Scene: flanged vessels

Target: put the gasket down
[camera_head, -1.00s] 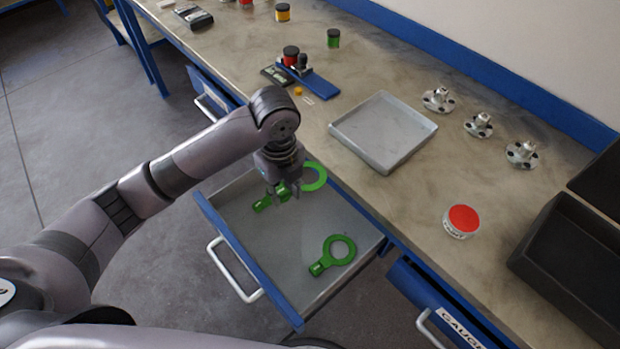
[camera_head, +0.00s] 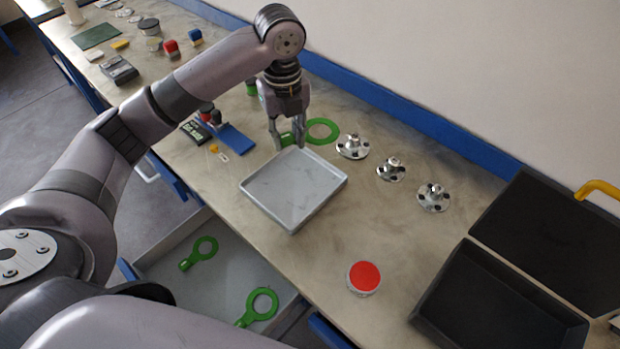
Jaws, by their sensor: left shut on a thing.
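My left gripper (camera_head: 288,142) is shut on a green gasket (camera_head: 322,131), a ring with a short handle. The gripper has the handle, and the ring sticks out to the right. They are at the far edge of the shallow grey tray (camera_head: 293,190) on the bench; the exact height above it is hard to tell. The tray looks empty. Two more green ring-shaped pieces (camera_head: 205,248) (camera_head: 262,303) lie in the open drawer (camera_head: 170,262) below the bench. My right gripper does not show.
Several metal flanged parts (camera_head: 391,169) stand right of the tray. A red-topped round tin (camera_head: 364,278) is nearer the front edge. Black bins (camera_head: 500,310) fill the right end. A blue stand (camera_head: 232,140) is left of the tray. Bench between tray and tin is clear.

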